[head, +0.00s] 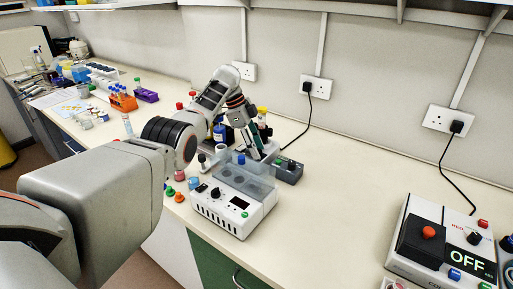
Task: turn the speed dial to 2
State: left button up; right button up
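A white boxy device (224,217) with a clear lid stands on the bench in the head view. Its front has a black round dial (215,193) and a small dark display (240,203). The dial's pointer and scale are too small to read. My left gripper (258,151) points down just behind this device, beside a small dark grey box, apart from the dial. Whether its fingers are open or shut is unclear. My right gripper is out of view.
A larger box (410,267) with a red button and an "OFF" sign (467,262) stands at right. Bottles and colored caps crowd around my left arm. An orange tube rack (123,103) stands farther left. The bench between the two devices is clear. Cables hang from wall sockets.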

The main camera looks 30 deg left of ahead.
pick_arm(q)
jog(key=v, duration=1.2)
jog(key=shift+s+f, duration=0.15)
